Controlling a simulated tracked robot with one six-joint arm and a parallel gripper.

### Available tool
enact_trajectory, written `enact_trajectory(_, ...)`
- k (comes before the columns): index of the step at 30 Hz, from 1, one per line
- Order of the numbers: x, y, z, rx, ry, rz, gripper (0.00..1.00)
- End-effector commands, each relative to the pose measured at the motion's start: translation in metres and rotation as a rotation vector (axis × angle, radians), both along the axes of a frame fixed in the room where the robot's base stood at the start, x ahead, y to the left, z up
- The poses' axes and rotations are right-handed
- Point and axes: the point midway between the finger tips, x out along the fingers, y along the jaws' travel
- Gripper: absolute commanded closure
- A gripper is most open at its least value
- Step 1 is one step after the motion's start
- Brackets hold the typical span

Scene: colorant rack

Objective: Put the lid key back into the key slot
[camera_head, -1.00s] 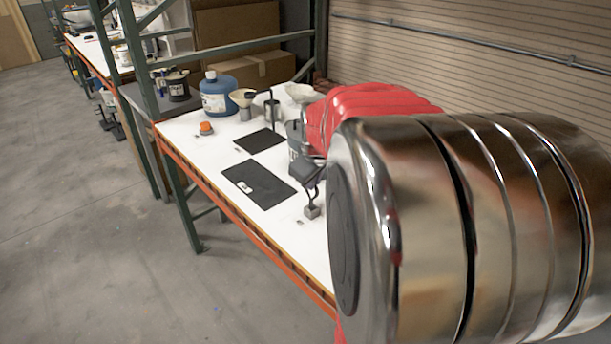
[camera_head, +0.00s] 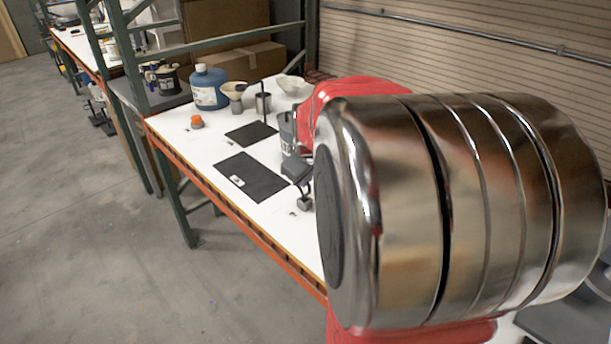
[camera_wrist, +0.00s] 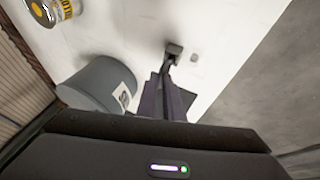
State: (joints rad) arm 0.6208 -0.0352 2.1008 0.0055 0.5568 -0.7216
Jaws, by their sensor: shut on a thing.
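My gripper (camera_head: 305,203) points down low over the white bench top, right of the near black mat, at the edge of my large metal arm link. In the wrist view my gripper (camera_wrist: 173,49) is shut, with its narrow dark fingers meeting at a small grey block-like end. The lid key is not clearly distinguishable from the fingertips; whatever is held there is small and dark. A small grey spot (camera_wrist: 194,58) lies on the white surface beside the tips. I cannot tell whether it is the key slot.
Black mats (camera_head: 262,182) lie left. A blue jug (camera_head: 209,88), a funnel (camera_head: 235,91) and an orange-capped item (camera_head: 197,121) stand farther back. The bench's orange front edge (camera_head: 235,222) is near.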

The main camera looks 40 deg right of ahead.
Motion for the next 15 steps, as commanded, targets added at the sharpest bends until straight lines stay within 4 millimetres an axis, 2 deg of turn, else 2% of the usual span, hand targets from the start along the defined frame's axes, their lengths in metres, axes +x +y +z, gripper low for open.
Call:
enact_trajectory(11,0.0001,0.0003,-0.0041,0.0,0.0,0.0,1.0)
enact_trajectory(12,0.0001,0.0003,-0.0041,0.0,0.0,0.0,0.92)
enact_trajectory(15,0.0001,0.0003,-0.004,0.0,0.0,0.001,0.85)
